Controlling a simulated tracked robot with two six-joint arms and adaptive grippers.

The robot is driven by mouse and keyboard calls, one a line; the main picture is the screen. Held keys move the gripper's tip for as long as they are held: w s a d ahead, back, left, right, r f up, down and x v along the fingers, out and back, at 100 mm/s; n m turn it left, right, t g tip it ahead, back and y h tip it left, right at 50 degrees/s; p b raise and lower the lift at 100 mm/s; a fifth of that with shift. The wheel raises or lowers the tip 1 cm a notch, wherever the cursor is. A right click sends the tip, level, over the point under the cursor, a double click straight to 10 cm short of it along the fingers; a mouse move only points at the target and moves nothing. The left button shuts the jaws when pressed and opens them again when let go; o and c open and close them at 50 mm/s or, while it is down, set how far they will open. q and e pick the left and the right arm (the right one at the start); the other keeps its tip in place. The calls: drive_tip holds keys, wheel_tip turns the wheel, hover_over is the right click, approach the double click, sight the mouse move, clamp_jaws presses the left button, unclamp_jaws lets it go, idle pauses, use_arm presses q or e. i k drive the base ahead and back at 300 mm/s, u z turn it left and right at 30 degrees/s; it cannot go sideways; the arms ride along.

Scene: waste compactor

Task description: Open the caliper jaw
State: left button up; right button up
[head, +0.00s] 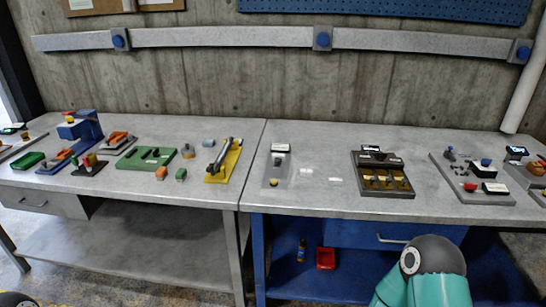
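I cannot tell for sure which thing is the caliper. A long grey and dark tool (220,155) lies on a yellow plate (231,164) near the right end of the left workbench. A small grey device with a white label (280,148) sits on a pale plate on the right workbench. No jaw can be made out at this size, so its opening is unclear. A teal link of my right arm shows at the bottom right, well in front of the benches. Neither gripper is in view.
The left workbench (120,182) also holds a green tray (146,158), a blue fixture (84,128) and several small blocks. The right workbench (330,200) holds a dark compartment tray (382,174) and a grey panel (472,179). A red bin (326,258) stands on the blue lower shelf.

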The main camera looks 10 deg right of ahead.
sight(278, 162)
drive_tip(key=i, duration=0.9)
drive_tip(key=z, duration=0.05)
